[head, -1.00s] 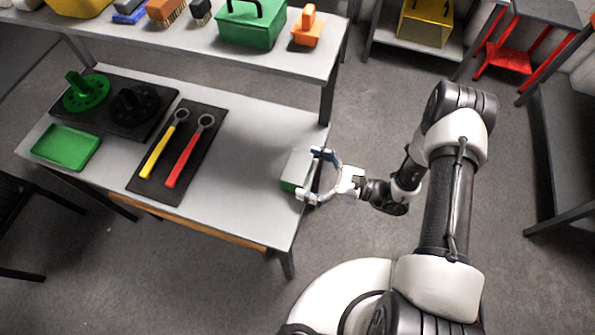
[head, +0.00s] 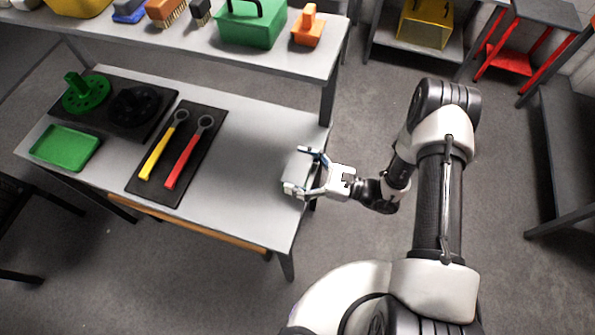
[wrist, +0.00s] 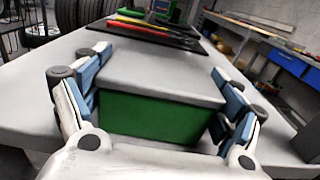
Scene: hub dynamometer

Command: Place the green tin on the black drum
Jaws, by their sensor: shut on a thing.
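The green tin (head: 296,174) is a box with a grey lid and green sides, at the right edge of the table. In the wrist view its green side (wrist: 155,118) faces me. My gripper (head: 298,169) is shut on the tin, one finger on each side of it. I cannot tell whether the tin is lifted off the table. The black drum (head: 135,105) is a round dark part on a dark mat at the table's far left, beside a green drum (head: 85,94). The drums are small and dark in the wrist view.
A dark mat with a yellow wrench (head: 163,145) and a red wrench (head: 188,153) lies between the tin and the drums. A green tray (head: 66,148) lies at the front left. A raised shelf (head: 190,38) with several items runs behind the table.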

